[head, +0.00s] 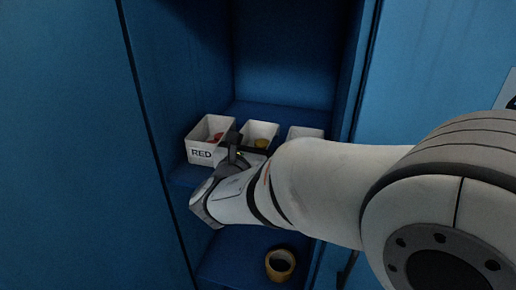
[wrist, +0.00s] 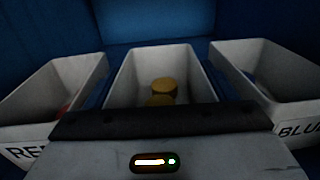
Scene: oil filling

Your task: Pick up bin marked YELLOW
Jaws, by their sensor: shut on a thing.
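The middle white bin (head: 263,130) stands on the upper shelf of a blue cabinet and holds yellow round pieces (head: 262,143). Its label is hidden behind my gripper. My gripper (head: 236,152) is at the front of this bin, shut on its front wall as far as I can tell; the fingertips are mostly hidden. In the wrist view the middle bin (wrist: 122,82) is straight ahead, with two yellow pieces (wrist: 163,90) inside. The dark gripper edge covers its front rim.
A bin labelled RED (head: 203,154) stands close on the left with red pieces inside. A bin labelled BLUE (wrist: 288,119) stands close on the right. Cabinet walls (head: 175,75) flank the shelf. A yellow tape-like ring (head: 280,265) lies on the lower shelf.

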